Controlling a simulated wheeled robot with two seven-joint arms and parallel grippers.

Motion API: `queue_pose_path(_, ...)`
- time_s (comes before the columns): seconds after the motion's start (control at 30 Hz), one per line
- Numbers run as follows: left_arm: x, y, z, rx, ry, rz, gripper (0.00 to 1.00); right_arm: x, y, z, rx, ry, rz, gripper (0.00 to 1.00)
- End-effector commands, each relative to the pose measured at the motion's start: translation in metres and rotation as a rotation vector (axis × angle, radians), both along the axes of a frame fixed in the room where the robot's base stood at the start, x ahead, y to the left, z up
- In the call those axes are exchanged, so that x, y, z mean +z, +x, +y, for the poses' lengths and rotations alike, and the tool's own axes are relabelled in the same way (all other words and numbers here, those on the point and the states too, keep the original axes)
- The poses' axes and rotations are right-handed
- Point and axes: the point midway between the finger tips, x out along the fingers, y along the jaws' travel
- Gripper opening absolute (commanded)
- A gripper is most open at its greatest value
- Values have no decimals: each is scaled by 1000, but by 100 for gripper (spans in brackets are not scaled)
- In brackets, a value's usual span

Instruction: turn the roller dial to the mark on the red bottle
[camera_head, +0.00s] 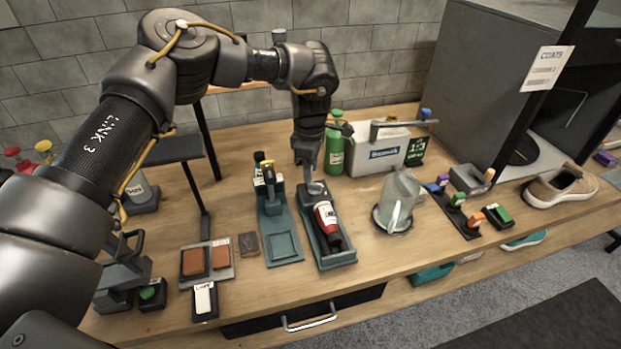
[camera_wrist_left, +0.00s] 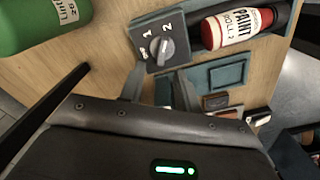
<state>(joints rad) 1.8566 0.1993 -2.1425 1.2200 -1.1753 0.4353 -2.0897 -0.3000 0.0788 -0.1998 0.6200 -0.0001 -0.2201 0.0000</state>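The red bottle (camera_head: 326,217) lies on its side in a dark teal roller tray (camera_head: 346,259). In the left wrist view, the bottle (camera_wrist_left: 236,29) has a white label reading "PAINT ROLL 2". My left gripper (camera_head: 308,164) points down above the dial end. In the wrist view, its fingertips (camera_wrist_left: 160,80) are apart and empty, just short of the dial. My right gripper is not in view.
A second teal stand (camera_head: 284,248) is close on the left of the tray. A green bottle (camera_head: 334,158) and a grey machine (camera_head: 378,156) stand behind. A clear jug (camera_head: 400,190) is at the right.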

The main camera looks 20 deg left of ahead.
Motion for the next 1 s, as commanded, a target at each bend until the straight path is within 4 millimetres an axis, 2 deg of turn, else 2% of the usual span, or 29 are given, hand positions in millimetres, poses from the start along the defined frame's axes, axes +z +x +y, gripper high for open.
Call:
queue_pose_path(0.1,24,1,0,0,0,-5,33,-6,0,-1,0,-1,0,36)
queue_pose_path(0.3,57,1,0,1,1,-3,33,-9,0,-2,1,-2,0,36)
queue_pose_path(0.5,70,0,-1,-1,0,-1,33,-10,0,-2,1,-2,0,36)
queue_pose_path(0.8,71,0,0,-1,0,0,33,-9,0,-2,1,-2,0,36)
queue_pose_path(0.87,76,0,0,-1,0,-1,33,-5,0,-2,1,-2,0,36)
queue_pose_path(1.0,100,0,0,-1,0,-1,33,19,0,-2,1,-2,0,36)
